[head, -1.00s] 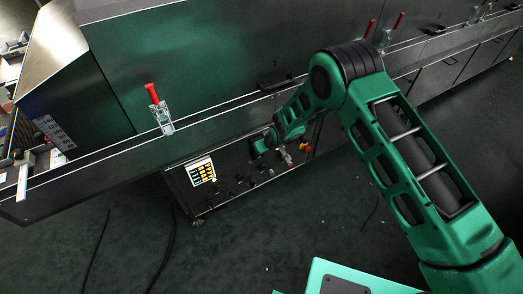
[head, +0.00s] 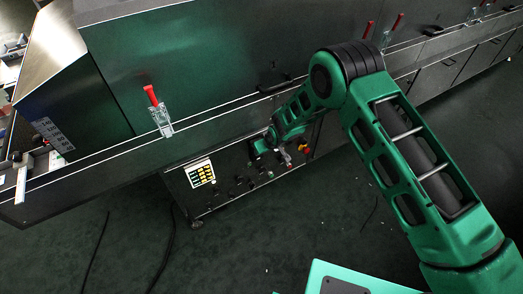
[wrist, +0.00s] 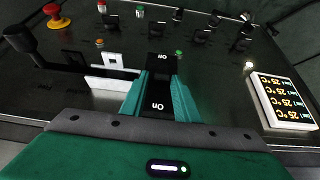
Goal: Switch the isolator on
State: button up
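My gripper (wrist: 161,78) is at the control panel in the wrist view, its two teal fingers apart on either side of a black switch part (wrist: 162,63). White "On" and "Off" lettering shows on the black parts between and beyond the fingertips. This may be the isolator; I cannot tell for sure. I also cannot tell whether the fingers press on it or only stand beside it. In the head view my gripper (head: 263,147) is at the low panel under the dryer, and its fingertips are hidden.
A red emergency stop knob (wrist: 52,10) and a white plate (wrist: 106,84) are to the left in the wrist view. A lit temperature display (wrist: 284,100) is at right. Several black switches line the panel's far side. A red-handled clamp (head: 150,95) sits above, left of the arm.

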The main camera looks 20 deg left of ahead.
jog(key=v, duration=1)
jog(key=shift+w+r, duration=0.1)
